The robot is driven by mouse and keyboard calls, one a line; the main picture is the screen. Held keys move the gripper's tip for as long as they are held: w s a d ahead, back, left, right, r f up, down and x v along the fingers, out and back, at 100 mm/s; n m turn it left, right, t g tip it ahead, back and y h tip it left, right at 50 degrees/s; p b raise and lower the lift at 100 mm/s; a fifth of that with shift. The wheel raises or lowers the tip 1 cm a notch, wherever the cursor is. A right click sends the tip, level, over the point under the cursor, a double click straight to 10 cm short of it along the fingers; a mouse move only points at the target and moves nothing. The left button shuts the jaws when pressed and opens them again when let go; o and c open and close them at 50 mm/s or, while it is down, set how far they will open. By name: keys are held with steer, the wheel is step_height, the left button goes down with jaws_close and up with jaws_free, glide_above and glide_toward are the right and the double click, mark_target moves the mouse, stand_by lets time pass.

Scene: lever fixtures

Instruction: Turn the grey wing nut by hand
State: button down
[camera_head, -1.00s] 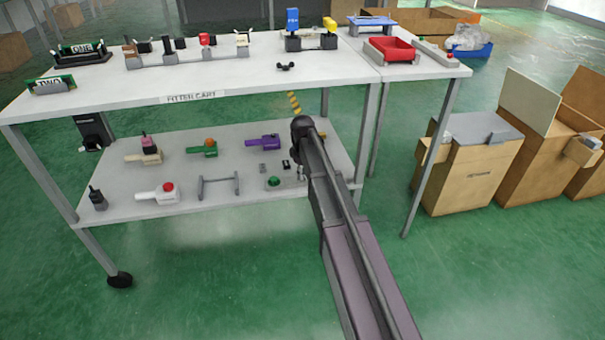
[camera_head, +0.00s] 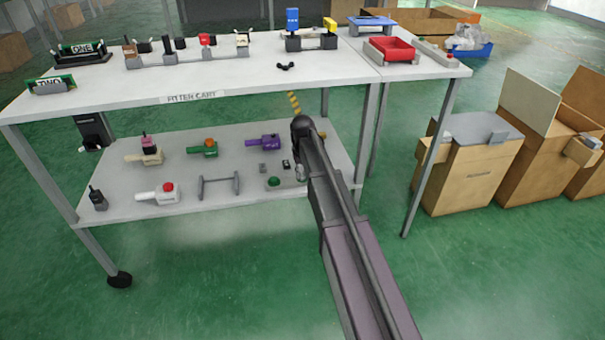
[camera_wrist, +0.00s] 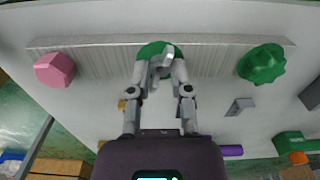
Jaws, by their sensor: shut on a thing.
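The grey wing nut (camera_wrist: 163,62) sits on a round green base (camera_wrist: 155,47) in the wrist view. My gripper (camera_wrist: 161,72) is shut on it, with one pale finger on each side. The fingers cover part of the nut, so its exact angle is hard to tell. In the head view my arm reaches to the right part of the cart's lower shelf and hides the nut. Only a small pale part of my gripper (camera_head: 300,172) shows beside the arm.
A pink knob (camera_wrist: 55,69) and a green lobed knob (camera_wrist: 262,64) flank the nut on a grey strip (camera_wrist: 100,61). A purple-handled fixture (camera_head: 264,142) is behind. A dark wing-shaped piece (camera_head: 285,66) lies on the cart's top (camera_head: 240,80), above the lower shelf.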

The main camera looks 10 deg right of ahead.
mark_target(303, 176)
stand_by(0.4)
steer(key=c, duration=0.5)
jaws_free()
steer(key=shift+c, duration=0.2)
steer(key=shift+n, duration=0.3)
steer(key=n, duration=1)
steer(key=shift+r+n+p, duration=0.3)
steer(key=shift+p, duration=0.05)
step_height(303, 176, up, 7)
steer(key=p, duration=0.6)
steer(key=shift+p, duration=0.4)
steer(key=s+f+m+b, duration=0.3)
steer(key=s+f+b, duration=0.2)
steer(key=s, duration=0.4)
steer(key=s+f+m+y+b, duration=0.1)
steer(key=s+f+m+b, duration=0.2)
steer(key=s, duration=0.6)
step_height(303, 176, down, 3)
steer(key=b, duration=0.3)
